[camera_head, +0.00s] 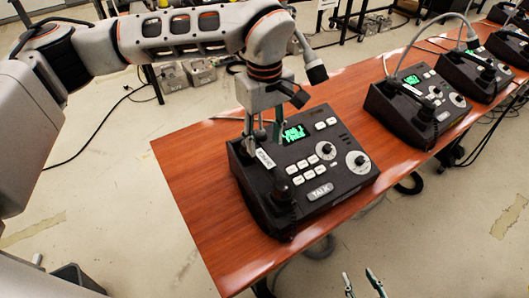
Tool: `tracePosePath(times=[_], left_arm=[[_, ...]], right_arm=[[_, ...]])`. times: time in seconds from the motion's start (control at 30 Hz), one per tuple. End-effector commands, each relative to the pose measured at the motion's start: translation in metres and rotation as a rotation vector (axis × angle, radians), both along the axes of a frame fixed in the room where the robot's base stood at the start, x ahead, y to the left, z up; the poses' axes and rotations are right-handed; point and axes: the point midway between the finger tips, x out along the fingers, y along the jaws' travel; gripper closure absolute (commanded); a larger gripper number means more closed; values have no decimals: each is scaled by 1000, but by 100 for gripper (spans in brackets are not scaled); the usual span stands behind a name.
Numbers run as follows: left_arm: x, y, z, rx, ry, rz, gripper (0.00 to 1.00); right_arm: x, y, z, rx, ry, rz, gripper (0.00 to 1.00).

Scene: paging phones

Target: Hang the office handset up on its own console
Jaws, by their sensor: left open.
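The nearest console (332,188) is a black desk unit with a green screen, white keys, knobs and a TALK key. A black handset (283,192) lies along its left side, with a white label (265,158) whose small text seems to read OFFICE. It appears to be in or on the cradle; the exact seating cannot be told. My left gripper (264,138) is open, pointing down just above the handset's far end, with its fingers apart. It partly hides that end. My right gripper (362,284) shows only its fingertips at the bottom edge, apart and empty, in front of the table.
The console stands on a reddish wooden table (190,165). More consoles (420,105) with handsets line up to the right. A gooseneck microphone (315,70) rises behind my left wrist. The table's left end is clear. Cables hang below its front edge.

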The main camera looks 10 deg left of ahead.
Motion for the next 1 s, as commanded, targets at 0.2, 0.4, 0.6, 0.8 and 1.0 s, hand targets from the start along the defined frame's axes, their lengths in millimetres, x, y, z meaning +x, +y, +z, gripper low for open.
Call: tracePosePath(times=[0.2,0.4,0.6,0.8,1.0], left_arm=[[0,0,36,1,-1,0,59],[0,0,49,1,1,0,59],[0,0,50,1,1,0,59],[0,0,49,1,1,0,59],[0,0,49,1,1,-1,59]], right_arm=[[-1,0,-2,-1,2,0,60],[0,0,-2,0,1,0,60],[0,0,-1,0,0,0,60],[1,0,1,1,-3,0,60],[1,0,1,1,-5,0,60]])
